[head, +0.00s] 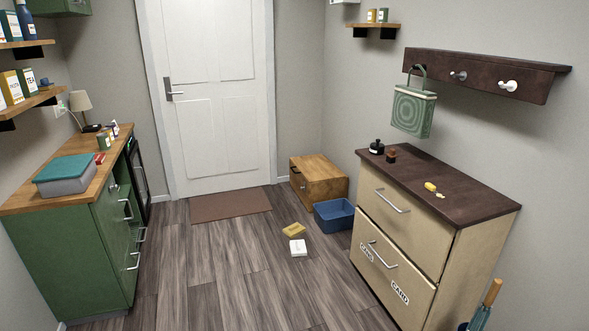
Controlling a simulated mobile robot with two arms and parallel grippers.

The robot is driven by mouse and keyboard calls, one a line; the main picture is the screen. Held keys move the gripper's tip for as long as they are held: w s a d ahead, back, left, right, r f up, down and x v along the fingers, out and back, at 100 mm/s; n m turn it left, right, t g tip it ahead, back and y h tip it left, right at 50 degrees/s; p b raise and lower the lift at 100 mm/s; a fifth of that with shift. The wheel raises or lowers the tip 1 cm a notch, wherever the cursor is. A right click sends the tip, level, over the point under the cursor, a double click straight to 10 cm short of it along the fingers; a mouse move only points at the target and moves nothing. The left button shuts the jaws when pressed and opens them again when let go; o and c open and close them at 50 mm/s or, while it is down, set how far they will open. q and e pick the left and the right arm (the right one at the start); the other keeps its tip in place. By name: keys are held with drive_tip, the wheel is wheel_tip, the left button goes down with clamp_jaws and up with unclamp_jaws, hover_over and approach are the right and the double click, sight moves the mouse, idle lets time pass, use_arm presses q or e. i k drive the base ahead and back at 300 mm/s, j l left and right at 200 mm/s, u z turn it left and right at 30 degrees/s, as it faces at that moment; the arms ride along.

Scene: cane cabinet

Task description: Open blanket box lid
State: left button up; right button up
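A low wooden box (319,180), the only chest-like thing on the floor and likely the blanket box, stands at the back against the right wall, right of the door. Its flat top looks closed, and small dark and light fittings show on its left-facing front. Neither of my grippers is in the head view.
A blue bin (334,215) stands close in front of the box. A yellow item (294,230) and a white item (298,248) lie on the floor. A cream drawer cabinet (400,240) stands right, a green counter (75,245) left. The middle floor is mostly clear.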

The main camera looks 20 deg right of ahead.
sight(315, 167)
drive_tip(key=i+l, duration=0.15)
drive_tip(key=i, duration=0.5)
drive_tip(key=i+l+z, duration=0.1)
drive_tip(key=i, duration=0.5)
drive_tip(key=i+l, duration=0.2)
drive_tip(key=i, duration=0.45)
drive_tip(key=i+j+z, duration=0.1)
drive_tip(key=i, duration=2.1)
